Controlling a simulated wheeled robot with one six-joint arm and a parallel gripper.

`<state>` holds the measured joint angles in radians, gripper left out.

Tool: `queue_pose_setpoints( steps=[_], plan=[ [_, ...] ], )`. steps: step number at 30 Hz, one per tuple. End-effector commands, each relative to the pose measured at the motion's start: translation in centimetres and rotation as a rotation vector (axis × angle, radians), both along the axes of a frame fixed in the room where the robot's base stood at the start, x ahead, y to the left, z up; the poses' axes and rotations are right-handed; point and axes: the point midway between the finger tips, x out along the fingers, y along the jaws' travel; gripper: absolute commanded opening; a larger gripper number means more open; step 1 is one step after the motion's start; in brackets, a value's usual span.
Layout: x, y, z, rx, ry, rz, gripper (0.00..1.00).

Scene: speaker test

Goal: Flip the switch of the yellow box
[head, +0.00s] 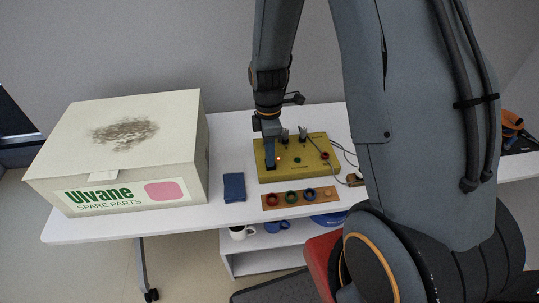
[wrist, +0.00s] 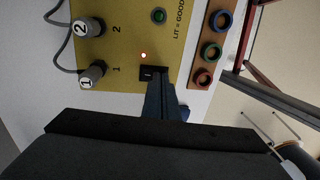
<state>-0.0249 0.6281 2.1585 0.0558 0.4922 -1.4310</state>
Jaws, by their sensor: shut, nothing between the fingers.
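The yellow box (head: 312,171) lies on the white table, right of the carton. In the wrist view its yellow top (wrist: 120,12) shows a black switch (wrist: 147,73), a small glowing light (wrist: 143,55), a green round lamp (wrist: 158,16) and two grey plugs marked 1 (wrist: 92,74) and 2 (wrist: 88,27). My gripper (head: 270,164) points down over the box's left part. Its shut, empty fingers (wrist: 157,84) are right at the switch and cover part of it. I cannot tell whether they touch it or which way it is set.
Cables (head: 346,153) run off the box's right side. Mugs stand on a lower shelf (head: 262,262).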

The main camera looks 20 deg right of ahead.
Motion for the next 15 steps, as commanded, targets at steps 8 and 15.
queue_pose_setpoints(
  steps=[8, 15],
  plan=[
    [0.0, 0.0, 0.0, 0.000, 0.000, 0.000, 0.00],
    [-1.1, 0.2, -1.2, 0.000, 0.004, 0.001, 0.00]
  ],
)
